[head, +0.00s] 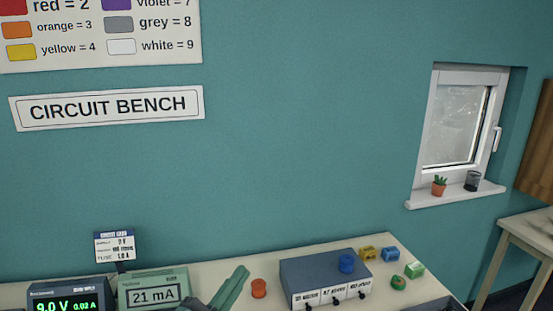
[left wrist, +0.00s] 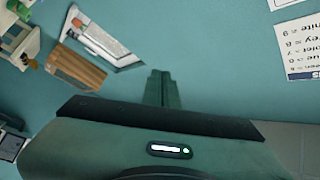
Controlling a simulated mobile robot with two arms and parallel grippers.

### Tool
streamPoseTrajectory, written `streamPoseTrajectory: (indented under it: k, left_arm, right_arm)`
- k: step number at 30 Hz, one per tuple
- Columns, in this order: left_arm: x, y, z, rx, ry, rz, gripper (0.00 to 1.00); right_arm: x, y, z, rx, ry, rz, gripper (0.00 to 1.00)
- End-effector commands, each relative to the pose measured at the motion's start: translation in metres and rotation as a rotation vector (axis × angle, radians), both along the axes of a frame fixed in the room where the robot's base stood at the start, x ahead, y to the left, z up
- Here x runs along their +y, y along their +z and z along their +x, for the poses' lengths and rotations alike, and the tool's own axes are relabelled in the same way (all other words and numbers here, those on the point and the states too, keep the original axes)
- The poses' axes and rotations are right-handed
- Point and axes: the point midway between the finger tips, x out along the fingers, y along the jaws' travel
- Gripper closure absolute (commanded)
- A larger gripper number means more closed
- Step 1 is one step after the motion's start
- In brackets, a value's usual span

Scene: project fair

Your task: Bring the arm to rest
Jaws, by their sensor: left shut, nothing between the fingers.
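My left gripper (head: 240,276) shows at the bottom of the head view, its green fingers pointing up and to the right, just right of the meter reading 21 mA (head: 154,294). Its fingers are closed together with nothing between them. In the left wrist view the closed fingers (left wrist: 158,82) stand out against the teal wall. My right gripper does not show in either view.
A bench (head: 391,244) runs along the wall. It bears a power supply (head: 67,299), an orange knob-like piece (head: 258,288), a grey box with switches (head: 325,280) and several small coloured pieces. A window (head: 459,127) is at the right.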

Motion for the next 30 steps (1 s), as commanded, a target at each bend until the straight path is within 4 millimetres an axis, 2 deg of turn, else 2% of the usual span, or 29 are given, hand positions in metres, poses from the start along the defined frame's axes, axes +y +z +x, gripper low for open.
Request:
streamPoseTrajectory:
  k: [1,3,5,7,10,12,16,21,26,30]
  left_arm:
    - [0.024,-0.015,0.0,0.103,0.106,-0.091,1.0]
    - [0.059,-0.044,-0.003,0.26,0.25,-0.191,1.0]
    - [0.085,-0.075,-0.014,0.41,0.364,-0.261,1.0]
    - [0.111,-0.117,-0.036,0.6,0.484,-0.324,1.0]
    - [0.131,-0.171,-0.08,0.859,0.609,-0.377,1.0]
    - [0.138,-0.199,-0.111,1.009,0.664,-0.393,1.0]
    - [0.14,-0.233,-0.162,1.232,0.722,-0.404,1.0]
    - [0.136,-0.259,-0.222,1.463,0.76,-0.398,1.0]
    - [0.128,-0.271,-0.273,1.651,0.767,-0.383,1.0]
    - [0.127,-0.315,-0.266,1.673,0.771,-0.371,1.0]
  right_arm:
    - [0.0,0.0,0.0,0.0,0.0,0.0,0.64]
    - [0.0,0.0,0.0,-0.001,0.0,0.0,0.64]
    - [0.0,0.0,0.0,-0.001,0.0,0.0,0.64]
    - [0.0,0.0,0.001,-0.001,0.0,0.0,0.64]
    - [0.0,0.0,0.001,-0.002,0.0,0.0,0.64]
    - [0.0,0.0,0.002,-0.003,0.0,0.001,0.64]
    - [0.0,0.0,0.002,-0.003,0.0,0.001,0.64]
    - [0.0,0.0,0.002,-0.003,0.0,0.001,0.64]
    - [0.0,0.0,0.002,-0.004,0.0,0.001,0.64]
    - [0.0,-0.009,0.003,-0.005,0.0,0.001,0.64]
